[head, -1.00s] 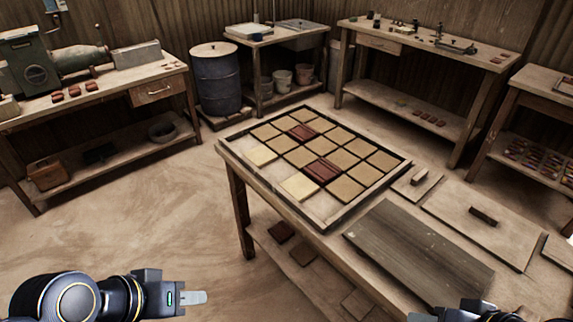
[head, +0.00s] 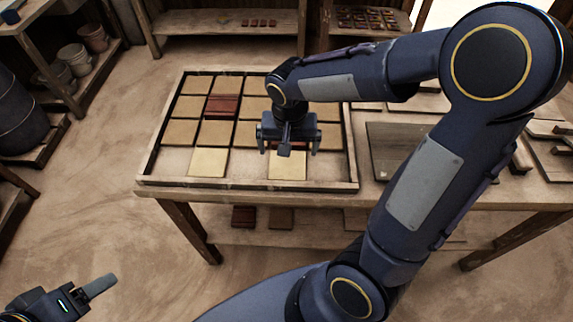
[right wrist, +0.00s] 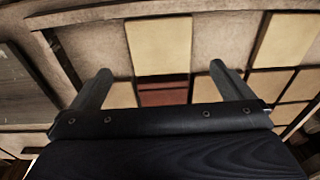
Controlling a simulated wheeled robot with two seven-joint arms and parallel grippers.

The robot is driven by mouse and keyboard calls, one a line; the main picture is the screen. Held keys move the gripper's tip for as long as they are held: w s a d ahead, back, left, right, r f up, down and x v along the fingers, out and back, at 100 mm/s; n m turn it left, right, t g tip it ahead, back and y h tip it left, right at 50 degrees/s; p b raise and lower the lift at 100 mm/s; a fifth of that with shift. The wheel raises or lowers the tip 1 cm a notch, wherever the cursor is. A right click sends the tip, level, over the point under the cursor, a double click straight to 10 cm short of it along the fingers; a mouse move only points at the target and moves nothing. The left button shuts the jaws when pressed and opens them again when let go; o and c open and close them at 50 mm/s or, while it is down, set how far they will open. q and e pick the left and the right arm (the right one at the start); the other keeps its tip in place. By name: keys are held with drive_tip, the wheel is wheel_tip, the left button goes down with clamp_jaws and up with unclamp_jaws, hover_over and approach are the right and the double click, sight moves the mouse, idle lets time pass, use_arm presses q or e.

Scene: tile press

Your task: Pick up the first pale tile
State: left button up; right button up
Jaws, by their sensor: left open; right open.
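Two pale tiles lie in the front row of the wooden tray: a left one (head: 208,162) and a right one (head: 287,168). My right gripper (head: 289,149) is open and empty, pointing down above the right pale tile and hiding its back part. In the right wrist view this pale tile (right wrist: 158,45) shows between and beyond the two spread fingers, with the other pale tile (right wrist: 285,40) to the right. My left gripper (head: 98,289) is open and empty, low at the left, away from the table.
The tray (head: 250,186) holds rows of tan tiles and dark red ones, such as this red tile (head: 222,105). A grey board (head: 395,150) lies right of the tray. My right arm covers much of the table's right side.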

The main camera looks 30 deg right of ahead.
sight(287, 165)
drive_tip(key=f, duration=0.2)
drive_tip(key=w+f, duration=0.1)
drive_tip(key=f, duration=0.5)
drive_tip(key=shift+w+d+f, duration=0.1)
drive_tip(key=shift+w+d, duration=0.1)
drive_tip(key=shift+d, duration=0.1)
drive_tip(key=c, duration=1)
